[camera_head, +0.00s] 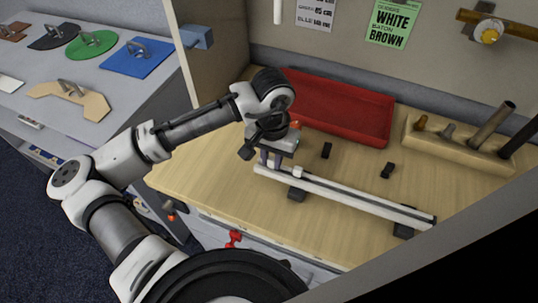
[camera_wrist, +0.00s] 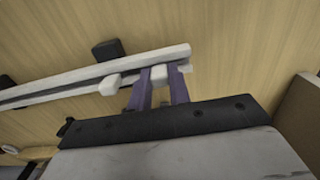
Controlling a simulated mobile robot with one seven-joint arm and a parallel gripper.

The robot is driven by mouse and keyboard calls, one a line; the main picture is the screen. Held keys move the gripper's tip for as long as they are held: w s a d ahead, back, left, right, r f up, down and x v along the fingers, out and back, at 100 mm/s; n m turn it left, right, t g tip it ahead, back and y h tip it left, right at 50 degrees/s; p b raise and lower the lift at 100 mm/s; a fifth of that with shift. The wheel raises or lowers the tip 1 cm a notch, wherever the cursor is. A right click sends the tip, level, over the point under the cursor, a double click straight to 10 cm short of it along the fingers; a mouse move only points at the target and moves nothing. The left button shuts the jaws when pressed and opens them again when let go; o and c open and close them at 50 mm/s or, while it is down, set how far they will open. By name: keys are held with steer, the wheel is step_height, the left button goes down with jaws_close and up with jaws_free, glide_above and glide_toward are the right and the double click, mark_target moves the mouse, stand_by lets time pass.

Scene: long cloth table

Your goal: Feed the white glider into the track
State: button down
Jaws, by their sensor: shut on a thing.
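The white track (camera_head: 350,196) runs across the wooden table, its left end under my gripper (camera_head: 268,160). In the wrist view, my gripper's purple fingers (camera_wrist: 160,92) are shut on the white glider (camera_wrist: 158,74), right by the end of the track (camera_wrist: 60,82).
A red tray (camera_head: 345,105) lies behind the track. Two small black blocks (camera_head: 326,150) (camera_head: 387,170) lie between them. A wooden block with upright handles (camera_head: 455,141) stands at the back right. Black feet (camera_head: 403,231) carry the track. Table in front of the track is clear.

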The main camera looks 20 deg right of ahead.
steer(key=shift+s+d, duration=0.9)
steer(key=c, duration=1.2)
jaws_free()
steer(key=shift+c, duration=0.2)
steer(key=shift+r, duration=0.1)
step_height(320, 180, up, 14)
steer(key=b, duration=0.1)
steer(key=shift+f+b, duration=0.2)
steer(key=shift+b, duration=0.2)
steer(key=shift+s, duration=0.1)
